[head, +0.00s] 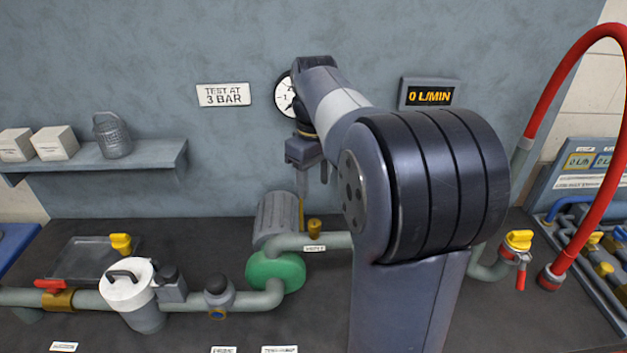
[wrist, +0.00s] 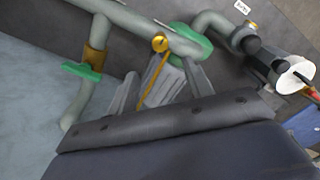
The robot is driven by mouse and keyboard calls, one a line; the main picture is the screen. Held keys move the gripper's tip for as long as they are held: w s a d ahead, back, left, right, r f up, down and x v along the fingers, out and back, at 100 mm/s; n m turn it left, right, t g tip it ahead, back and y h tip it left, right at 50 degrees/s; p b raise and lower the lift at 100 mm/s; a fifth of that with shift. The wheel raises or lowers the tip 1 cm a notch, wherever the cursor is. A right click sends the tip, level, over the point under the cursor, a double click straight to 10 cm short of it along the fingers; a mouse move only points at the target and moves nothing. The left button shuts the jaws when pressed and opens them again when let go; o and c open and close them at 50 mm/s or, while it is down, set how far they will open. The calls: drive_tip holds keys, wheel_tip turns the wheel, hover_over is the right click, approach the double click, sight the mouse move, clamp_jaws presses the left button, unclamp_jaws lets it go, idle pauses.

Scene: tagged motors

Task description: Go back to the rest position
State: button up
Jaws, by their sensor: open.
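My gripper (head: 313,186) hangs in front of the back wall, above and behind the pipework, with its fingers pointing down. It is open and I see nothing between its fingers. In the wrist view my gripper (wrist: 158,88) has its fingers apart, with the grey finned motor (wrist: 165,84) behind the gap. In the head view the motor (head: 276,220) stands on the bench below and left of the fingers, next to the green pump (head: 275,272). My arm's large dark joint covers the middle right of the bench.
A white-lidded canister (head: 128,290) and valves sit on the pipe at left. A red hose (head: 584,60) arches at right. A 0 L/MIN display (head: 430,95) hangs beside my arm.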

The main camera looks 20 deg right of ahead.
sight(315, 222)
drive_tip(key=shift+f, duration=0.1)
wheel_tip(315, 222, down, 11)
drive_tip(key=shift+r+p, duration=0.1)
drive_tip(key=shift+p, duration=0.25)
drive_tip(key=shift+n, duration=0.3)
drive_tip(key=shift+r, duration=0.1)
